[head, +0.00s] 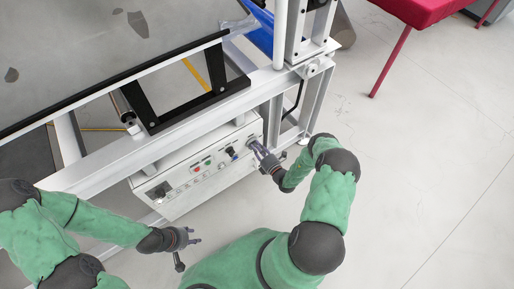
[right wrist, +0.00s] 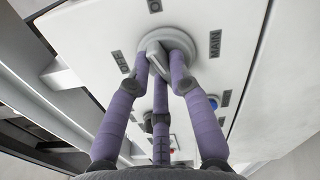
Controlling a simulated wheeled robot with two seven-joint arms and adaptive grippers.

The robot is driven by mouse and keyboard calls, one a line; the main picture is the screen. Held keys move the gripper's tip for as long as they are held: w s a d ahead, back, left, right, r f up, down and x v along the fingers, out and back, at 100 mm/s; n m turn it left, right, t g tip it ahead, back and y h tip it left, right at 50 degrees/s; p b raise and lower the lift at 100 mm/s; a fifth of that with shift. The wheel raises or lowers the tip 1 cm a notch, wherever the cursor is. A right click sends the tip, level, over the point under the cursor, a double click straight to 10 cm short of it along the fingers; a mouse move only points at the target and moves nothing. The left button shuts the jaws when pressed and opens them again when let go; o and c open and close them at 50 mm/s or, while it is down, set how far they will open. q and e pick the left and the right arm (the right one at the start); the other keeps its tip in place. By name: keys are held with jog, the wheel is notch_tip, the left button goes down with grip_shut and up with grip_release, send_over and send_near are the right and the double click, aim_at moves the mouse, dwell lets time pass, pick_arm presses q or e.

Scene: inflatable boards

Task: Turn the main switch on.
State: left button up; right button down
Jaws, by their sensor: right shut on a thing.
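The main switch is a grey rotary knob (right wrist: 165,42) on the white control box (head: 178,190), beside the word MAIN in the right wrist view. The label OFF is left of the knob, and another label, partly cut off, is above it. My right gripper (right wrist: 163,72) is shut on the knob, its purple fingers around the handle. Fingers hide part of the handle, so its exact setting is hard to tell. In the head view my right gripper (head: 263,152) is at the box's right end and covers most of the switch. My left gripper (head: 190,248) is open and empty, in front of the box.
Red and green buttons (head: 202,165) and a black knob (head: 159,191) are on the same panel. The box hangs under a white machine frame (head: 180,124). A red table (head: 415,8) stands at the back right. The floor at right is clear.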

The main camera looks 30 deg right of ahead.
jog(key=shift+f+m, duration=0.15)
jog(key=shift+m, duration=1.75)
jog(key=c, duration=1.1)
grip_release()
jog(key=shift+d, duration=0.1)
jog(key=s, duration=1.2)
jog(key=shift+d, duration=0.4)
